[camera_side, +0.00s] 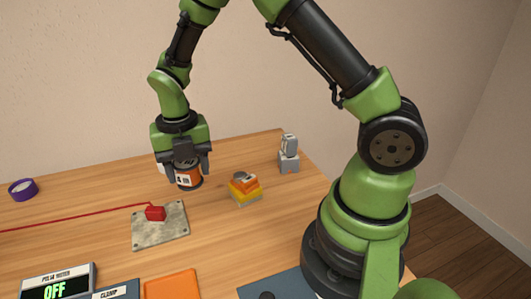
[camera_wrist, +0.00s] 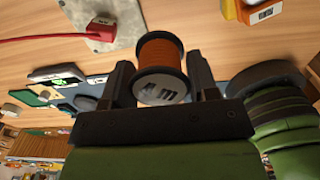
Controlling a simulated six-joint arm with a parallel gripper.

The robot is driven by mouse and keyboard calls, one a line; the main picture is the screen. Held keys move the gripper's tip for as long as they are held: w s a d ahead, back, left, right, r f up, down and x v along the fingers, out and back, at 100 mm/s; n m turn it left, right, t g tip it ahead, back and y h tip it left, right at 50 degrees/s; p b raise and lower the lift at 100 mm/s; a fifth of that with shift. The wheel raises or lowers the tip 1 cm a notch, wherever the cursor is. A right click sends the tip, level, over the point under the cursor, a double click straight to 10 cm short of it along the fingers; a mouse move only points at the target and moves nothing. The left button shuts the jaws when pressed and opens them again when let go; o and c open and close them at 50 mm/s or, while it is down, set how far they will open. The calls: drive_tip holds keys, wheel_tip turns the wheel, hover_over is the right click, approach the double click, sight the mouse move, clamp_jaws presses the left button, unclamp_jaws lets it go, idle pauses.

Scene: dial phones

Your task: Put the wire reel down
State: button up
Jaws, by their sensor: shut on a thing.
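The wire reel (camera_side: 187,181) is a spool of orange-copper wire with dark rims and a pale printed end face. My gripper (camera_side: 188,171) points down over the table and is shut on the reel, one finger on each side. In the wrist view the reel (camera_wrist: 160,55) sits between the two dark fingers of my gripper (camera_wrist: 160,76). The reel is at or just above the wooden tabletop (camera_side: 100,188); I cannot tell whether it touches. The fingers hide part of its sides.
A grey plate (camera_side: 150,236) with a red plug (camera_side: 155,213) and cable lies in front-left. A yellow-orange block (camera_side: 244,190) stands close right, a grey device (camera_side: 289,160) farther right. A purple ring (camera_side: 23,188), pulse meter (camera_side: 57,284) and orange mat (camera_side: 172,285) also show.

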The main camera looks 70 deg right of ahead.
drive_tip(key=w+d+m, duration=0.3)
drive_tip(key=d+m, duration=0.2)
drive_tip(key=d, duration=1)
drive_tip(key=m, duration=0.6)
hover_over(271, 146)
wheel_tip(271, 146, down, 5)
drive_tip(key=shift+f, duration=2.3)
drive_tip(key=shift+f, duration=0.15)
drive_tip(key=o, duration=1)
drive_tip(key=shift+c, duration=0.2)
